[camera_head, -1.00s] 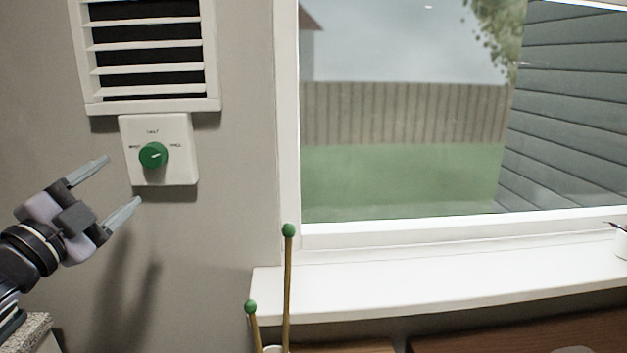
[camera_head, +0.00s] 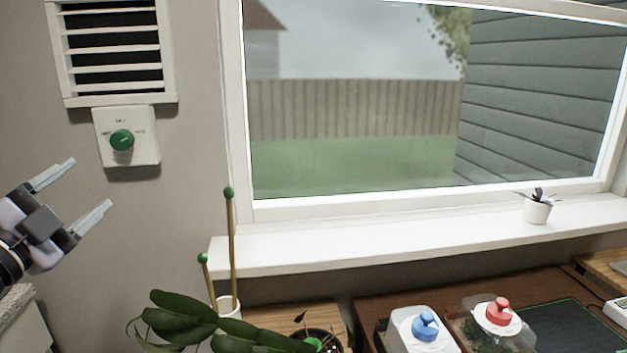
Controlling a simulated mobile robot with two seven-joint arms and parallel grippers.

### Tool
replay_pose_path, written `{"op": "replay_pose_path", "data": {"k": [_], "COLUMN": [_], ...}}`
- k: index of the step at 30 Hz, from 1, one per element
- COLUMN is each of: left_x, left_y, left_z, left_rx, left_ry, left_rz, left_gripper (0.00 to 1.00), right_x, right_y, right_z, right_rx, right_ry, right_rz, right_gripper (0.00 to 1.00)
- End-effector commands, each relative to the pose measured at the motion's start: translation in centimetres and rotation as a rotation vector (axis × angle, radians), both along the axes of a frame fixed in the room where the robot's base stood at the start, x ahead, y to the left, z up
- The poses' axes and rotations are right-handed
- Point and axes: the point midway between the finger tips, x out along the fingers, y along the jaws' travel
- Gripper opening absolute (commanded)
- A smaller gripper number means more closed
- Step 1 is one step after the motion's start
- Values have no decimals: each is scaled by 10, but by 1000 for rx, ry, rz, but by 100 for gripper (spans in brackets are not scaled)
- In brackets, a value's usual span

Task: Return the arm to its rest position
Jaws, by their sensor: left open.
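My left gripper (camera_head: 88,197) is at the left edge of the head view. Its two pale fingers are spread apart and empty, pointing up and to the right. It is below and to the left of a white wall panel (camera_head: 147,152) with a green knob (camera_head: 122,139), apart from the knob in the picture. My right gripper is not in view.
A slatted vent (camera_head: 168,60) is above the panel. A white windowsill (camera_head: 400,235) holds a small potted plant (camera_head: 537,211).

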Motion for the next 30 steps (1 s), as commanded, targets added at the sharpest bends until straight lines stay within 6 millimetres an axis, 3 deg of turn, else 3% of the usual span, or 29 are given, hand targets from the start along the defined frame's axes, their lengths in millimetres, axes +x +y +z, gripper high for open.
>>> {"op": "replay_pose_path", "data": {"k": [4,8,11,15,18,21,29,30], "left_x": [-1,-17,-43,-98,-138,-174,-257,-250], "left_y": [-5,-16,-30,-57,-76,-93,-133,-132], "left_z": [-78,-157,-221,-301,-338,-363,-396,-399], "left_rx": [-137,-277,-397,-560,-651,-724,-868,-867], "left_ry": [195,404,589,859,1019,1151,1433,1412], "left_rz": [49,116,181,293,369,435,591,578], "left_gripper": [68,68,68,68,68,68,68,68], "right_x": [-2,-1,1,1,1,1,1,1], "right_y": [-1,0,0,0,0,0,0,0], "right_z": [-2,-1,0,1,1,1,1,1], "right_rx": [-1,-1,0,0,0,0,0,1], "right_ry": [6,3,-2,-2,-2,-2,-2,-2], "right_rz": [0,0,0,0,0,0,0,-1], "right_gripper": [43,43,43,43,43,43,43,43]}}
